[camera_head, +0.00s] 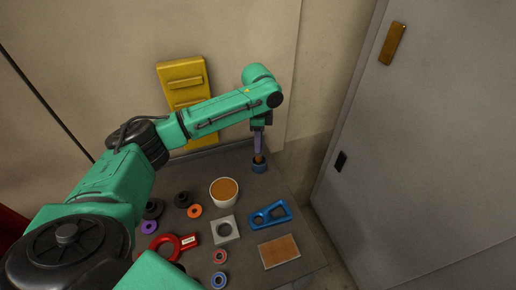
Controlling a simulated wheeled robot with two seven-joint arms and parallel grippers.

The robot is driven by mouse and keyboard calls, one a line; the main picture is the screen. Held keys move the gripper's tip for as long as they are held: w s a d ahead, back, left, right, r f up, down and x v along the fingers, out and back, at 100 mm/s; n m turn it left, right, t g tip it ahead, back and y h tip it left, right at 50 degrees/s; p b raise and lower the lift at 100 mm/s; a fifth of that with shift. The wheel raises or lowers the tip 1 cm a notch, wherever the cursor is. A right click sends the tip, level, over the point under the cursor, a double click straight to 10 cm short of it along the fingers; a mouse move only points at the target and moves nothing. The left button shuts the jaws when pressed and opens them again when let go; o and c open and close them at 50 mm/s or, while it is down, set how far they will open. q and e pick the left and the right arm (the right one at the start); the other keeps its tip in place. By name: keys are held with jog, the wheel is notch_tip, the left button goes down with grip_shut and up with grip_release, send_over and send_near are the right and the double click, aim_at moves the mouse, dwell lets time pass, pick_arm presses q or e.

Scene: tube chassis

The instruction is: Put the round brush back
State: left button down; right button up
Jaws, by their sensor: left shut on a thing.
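My left gripper (258,147) points down at the back right of the grey table. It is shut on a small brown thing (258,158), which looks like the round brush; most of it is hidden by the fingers. A small blue round holder (259,167) stands on the table directly below. The brown thing shows at the holder's mouth; I cannot tell how deep it sits or whether it touches. My right gripper is not in view.
A white cup with brown filling (224,190), a grey square plate with a hole (224,230), a blue two-hole part (270,215), a brown pad (279,251), a red clamp-like part (171,246) and several small rings lie in front. A yellow rack (184,82) stands behind.

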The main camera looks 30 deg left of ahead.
pick_arm(q)
notch_tip(320, 180, down, 3)
jog(key=shift+d+f, duration=0.1)
jog(key=shift+d, duration=0.05)
jog(key=shift+f, duration=0.2)
jog(key=c, duration=0.7)
grip_release()
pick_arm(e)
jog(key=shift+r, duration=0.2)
pick_arm(q)
notch_tip(320, 180, up, 12)
jog(key=shift+r+b, duration=0.1)
jog(key=shift+b, duration=0.55)
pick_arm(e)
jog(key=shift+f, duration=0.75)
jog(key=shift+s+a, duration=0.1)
